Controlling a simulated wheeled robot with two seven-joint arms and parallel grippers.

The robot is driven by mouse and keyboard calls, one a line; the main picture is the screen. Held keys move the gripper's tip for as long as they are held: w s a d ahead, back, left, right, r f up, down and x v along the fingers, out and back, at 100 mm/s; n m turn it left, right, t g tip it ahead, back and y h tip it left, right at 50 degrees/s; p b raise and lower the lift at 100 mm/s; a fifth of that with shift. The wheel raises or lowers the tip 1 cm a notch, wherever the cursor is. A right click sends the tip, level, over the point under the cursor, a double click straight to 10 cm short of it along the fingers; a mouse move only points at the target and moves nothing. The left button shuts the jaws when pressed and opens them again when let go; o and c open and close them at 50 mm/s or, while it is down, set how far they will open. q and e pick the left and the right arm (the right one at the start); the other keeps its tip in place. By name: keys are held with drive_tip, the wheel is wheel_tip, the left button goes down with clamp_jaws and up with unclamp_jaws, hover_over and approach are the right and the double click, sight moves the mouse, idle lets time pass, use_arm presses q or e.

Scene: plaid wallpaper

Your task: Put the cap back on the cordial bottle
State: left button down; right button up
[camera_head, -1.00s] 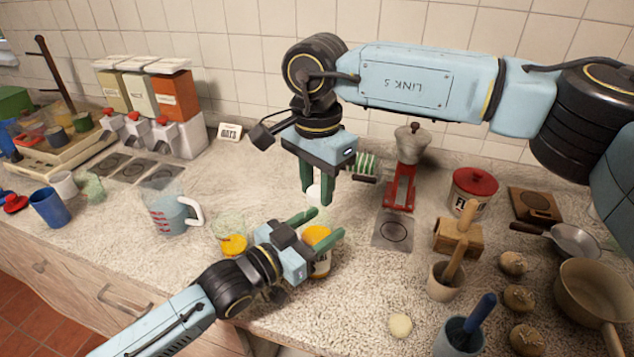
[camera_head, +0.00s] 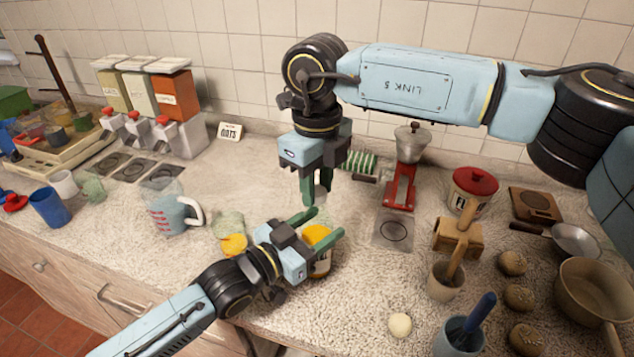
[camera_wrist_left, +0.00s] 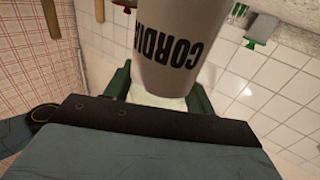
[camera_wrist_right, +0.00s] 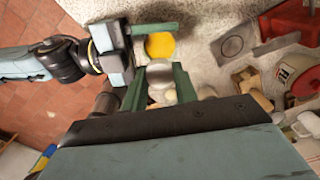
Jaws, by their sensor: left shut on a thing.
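The cordial bottle (camera_head: 321,262) stands on the counter with a yellow-orange top. Its CORDIAL label shows upside down in the left wrist view (camera_wrist_left: 175,45). My left gripper (camera_head: 321,226) is shut on the bottle from the left. My right gripper (camera_head: 317,199) points down just above and behind it. The yellow bottle top (camera_wrist_right: 160,46) lies beyond the cap there. The cap appears apart from the bottle. In the head view the fingers mostly hide the cap.
A glass with yellow contents (camera_head: 233,243) stands just left of the bottle. A measuring jug (camera_head: 176,214) is further left. A red grinder (camera_head: 401,185), a wooden mill (camera_head: 457,235) and a mortar (camera_head: 446,280) stand to the right.

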drive_tip(key=o, duration=0.5)
drive_tip(key=shift+r, duration=0.15)
wheel_tip(320, 180, up, 12)
drive_tip(key=shift+f, duration=0.1)
use_arm(q)
drive_tip(key=shift+c, duration=2.2)
unclamp_jaws()
drive_tip(key=shift+a, duration=0.1)
drive_tip(key=v, duration=1.3)
drive_tip(key=shift+s, duration=0.15)
